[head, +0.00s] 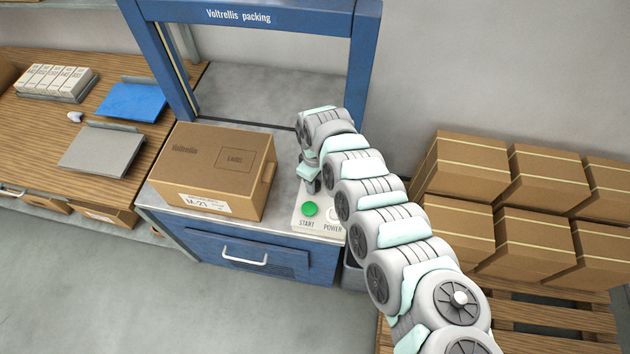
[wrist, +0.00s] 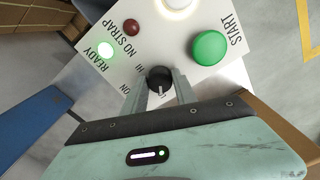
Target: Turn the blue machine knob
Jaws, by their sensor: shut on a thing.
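The blue machine (head: 290,257) stands in the middle of the head view, with a white control panel (head: 320,226) on its top. In the wrist view the panel (wrist: 185,52) carries a small black round knob (wrist: 158,76) with a light pointer line. My gripper (wrist: 159,88) is over the panel with one finger on each side of the knob, shut on it. The pointer line faces down toward my gripper's palm. In the head view my arm hides the knob and most of my gripper.
Near the knob are a green START button (wrist: 210,47), a red NO STRAP lamp (wrist: 131,27) and a lit green READY lamp (wrist: 105,50). A cardboard box (head: 215,170) sits left of the panel. Stacked boxes (head: 510,200) stand at right.

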